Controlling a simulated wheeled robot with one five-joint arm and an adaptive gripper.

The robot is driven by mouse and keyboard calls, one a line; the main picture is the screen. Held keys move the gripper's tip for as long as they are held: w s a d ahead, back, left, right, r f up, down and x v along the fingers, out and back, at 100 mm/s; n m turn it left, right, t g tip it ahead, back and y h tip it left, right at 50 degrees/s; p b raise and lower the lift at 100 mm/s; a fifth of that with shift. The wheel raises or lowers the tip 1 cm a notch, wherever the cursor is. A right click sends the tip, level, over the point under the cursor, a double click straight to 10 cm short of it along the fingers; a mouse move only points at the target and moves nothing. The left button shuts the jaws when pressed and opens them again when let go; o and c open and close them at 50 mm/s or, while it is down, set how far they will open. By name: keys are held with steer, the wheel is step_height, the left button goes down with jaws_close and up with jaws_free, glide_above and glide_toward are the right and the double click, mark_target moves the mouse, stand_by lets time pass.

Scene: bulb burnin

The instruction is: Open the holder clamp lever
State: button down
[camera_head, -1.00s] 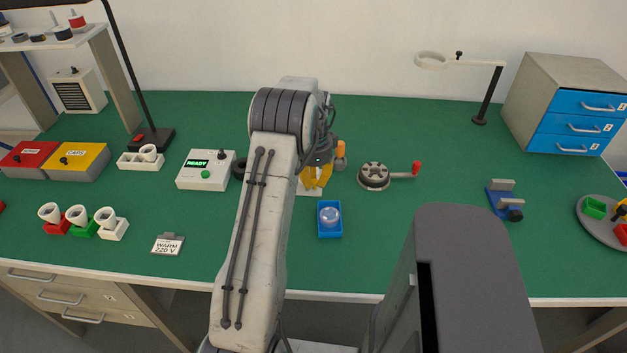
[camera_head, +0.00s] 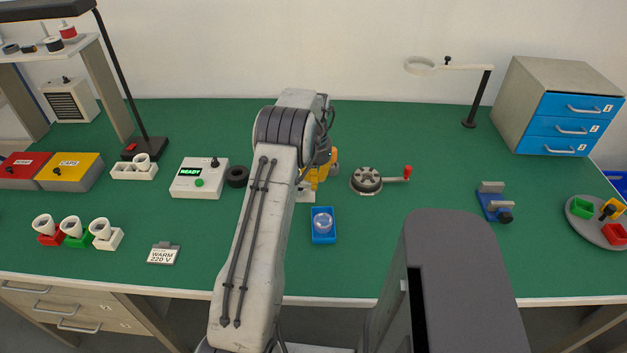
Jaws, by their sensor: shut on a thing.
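My gripper (camera_head: 318,175) is at the far end of my arm, in the middle of the bench. Its yellow-orange parts show just right of the arm, and much of it is hidden behind the arm. It is shut, seemingly on the lever of the holder clamp. A small white base (camera_head: 306,196) lies below it, partly covered by my arm. An orange piece (camera_head: 334,156) shows at the gripper's right; I cannot tell whether it is the lever's end. The contact between jaws and lever is hidden.
A blue tray (camera_head: 323,237) with a clear round object stands just in front of the gripper. Right of it is a round grey device (camera_head: 366,180) with a red-knobbed crank. Left are a black ring (camera_head: 237,176) and a box (camera_head: 199,179) reading READY. Green bench is clear between.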

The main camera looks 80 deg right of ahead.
steer(key=shift+d+f+n, duration=0.1)
steer(key=shift+d+n, duration=0.1)
steer(key=shift+n, duration=0.5)
steer(key=c, duration=1.2)
jaws_free()
steer(key=shift+d, duration=0.1)
steer(key=shift+o, duration=0.2)
step_height(320, 180, up, 12)
